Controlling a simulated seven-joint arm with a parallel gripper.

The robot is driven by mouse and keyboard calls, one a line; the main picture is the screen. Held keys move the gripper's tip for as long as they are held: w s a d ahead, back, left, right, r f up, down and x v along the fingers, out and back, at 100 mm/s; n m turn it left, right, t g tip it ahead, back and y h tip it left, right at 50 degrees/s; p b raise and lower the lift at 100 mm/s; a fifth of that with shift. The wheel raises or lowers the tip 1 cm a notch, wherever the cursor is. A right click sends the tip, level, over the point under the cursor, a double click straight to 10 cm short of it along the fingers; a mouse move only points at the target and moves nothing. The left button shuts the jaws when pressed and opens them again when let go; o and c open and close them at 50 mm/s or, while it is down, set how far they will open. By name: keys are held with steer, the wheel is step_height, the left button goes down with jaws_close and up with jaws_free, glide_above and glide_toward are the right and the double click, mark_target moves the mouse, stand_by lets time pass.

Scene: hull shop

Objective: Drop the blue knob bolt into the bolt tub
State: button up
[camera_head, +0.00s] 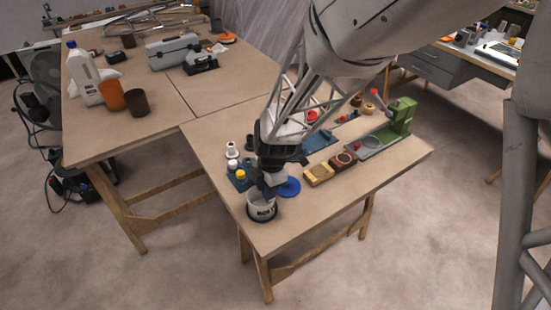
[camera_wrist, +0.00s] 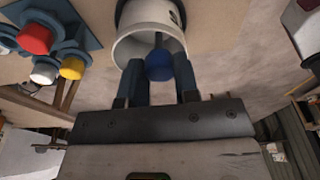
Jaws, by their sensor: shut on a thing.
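The blue knob bolt (camera_wrist: 159,66) is between the fingers of my gripper (camera_wrist: 158,72) in the wrist view. My gripper is shut on its round blue head, and its grey shank points toward the open mouth of the tub. The white bolt tub (camera_wrist: 146,17) has dark lettering and its opening shows just beyond the fingertips. In the head view my gripper (camera_head: 268,187) is over the bolt tub (camera_head: 262,210) near the table's front edge. The held bolt is hidden there. I cannot tell whether the shank is inside the rim.
A blue rack (camera_wrist: 77,18) with red, white and yellow knob bolts stands beside the tub. Wooden blocks (camera_head: 319,175) and a green machine (camera_head: 402,116) stand farther right. The table's front edge is close.

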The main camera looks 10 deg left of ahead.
steer(key=shift+f, duration=0.2)
steer(key=o, duration=1)
steer(key=shift+r, duration=0.15)
steer(key=shift+w+d+r, duration=0.15)
steer(key=shift+r, duration=1.1)
steer(key=shift+w+d+r, duration=0.1)
steer(key=shift+r, duration=1.1)
steer(key=shift+w+d+r, duration=0.15)
steer(key=shift+r, duration=1.1)
